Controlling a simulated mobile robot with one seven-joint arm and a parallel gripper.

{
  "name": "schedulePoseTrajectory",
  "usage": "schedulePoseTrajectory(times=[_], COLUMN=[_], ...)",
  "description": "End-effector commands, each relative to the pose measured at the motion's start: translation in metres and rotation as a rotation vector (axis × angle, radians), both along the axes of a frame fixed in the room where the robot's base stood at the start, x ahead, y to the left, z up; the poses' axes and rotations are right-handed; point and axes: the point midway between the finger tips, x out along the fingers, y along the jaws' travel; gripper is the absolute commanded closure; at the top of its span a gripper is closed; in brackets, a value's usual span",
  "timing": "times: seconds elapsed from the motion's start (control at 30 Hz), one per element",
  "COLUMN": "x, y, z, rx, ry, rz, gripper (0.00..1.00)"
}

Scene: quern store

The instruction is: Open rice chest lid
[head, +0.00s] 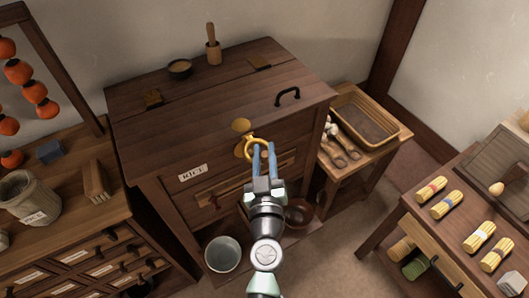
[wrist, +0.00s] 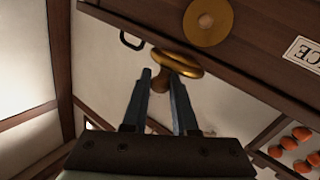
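The rice chest (head: 165,215) is dark wood with a RICE label on its front. Its lid (head: 215,95) lies flat and shut, with a black handle (head: 287,96) at the right. In the wrist view a small knob (wrist: 158,82) shows between the fingertips; contact is unclear.
A side table with a tray (head: 367,118) is close at right, a drawer cabinet (head: 75,262) at left. A grey bowl (head: 222,254) sits on the floor in front.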

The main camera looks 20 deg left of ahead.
Motion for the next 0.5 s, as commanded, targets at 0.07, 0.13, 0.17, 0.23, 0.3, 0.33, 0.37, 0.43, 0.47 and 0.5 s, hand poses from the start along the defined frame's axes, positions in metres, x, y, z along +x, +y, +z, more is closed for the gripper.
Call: schedulePoseTrajectory(times=[0.07,0.13,0.17,0.23,0.3,0.33,0.37,0.43,0.47,0.5], x=[-0.0001,-0.0001,-0.0001,-0.0001,-0.0001,-0.0001,-0.0001,-0.0001,-0.0001,-0.0001], y=[-0.0002,-0.0002,-0.0002,-0.0002,-0.0002,-0.0002,-0.0002,-0.0003,-0.0003,-0.0003], z=[0.0000,0.0000,0.0000,0.0000,0.0000,0.0000,0.0000,0.0000,0.0000,0.0000], rx=[0.000,0.000,0.000,0.000,0.000,0.000,0.000,0.000,0.000,0.000], ry=[0.000,0.000,0.000,0.000,0.000,0.000,0.000,0.000,0.000,0.000], rz=[0.000,0.000,0.000,0.000,0.000,0.000,0.000,0.000,0.000,0.000], gripper=[1.00,1.00,1.00,1.00,1.00,1.00,1.00,1.00,1.00,1.00])
